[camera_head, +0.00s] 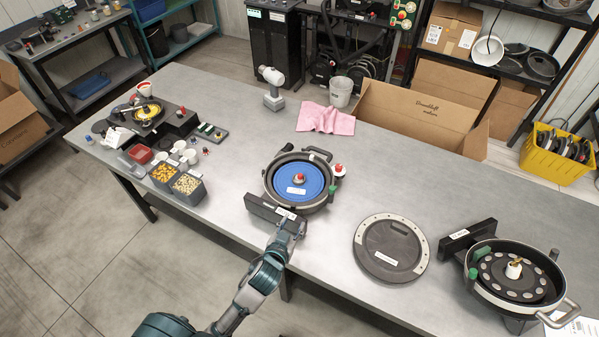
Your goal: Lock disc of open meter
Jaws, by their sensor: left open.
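The open meter with a blue disc (312,184) sits near the middle of the table, in a dark round housing (267,180). A red and white knob (299,178) stands at the disc's centre. My left gripper (291,222) is open at the near edge of this meter, beside its dark front bracket (262,208), apart from the central knob; I cannot tell if it touches the bracket. A second open meter (487,292) at the right holds a dark disc with holes (535,284) and a white and gold centre post (514,268). My right gripper is not in view.
A round grey cover (391,247) lies flat between the two meters. Bins of seed (187,186), small cups and a yellow-disc device (148,112) crowd the left. A pink cloth (326,118), grey cup (341,92) and cordless tool (272,88) stand behind.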

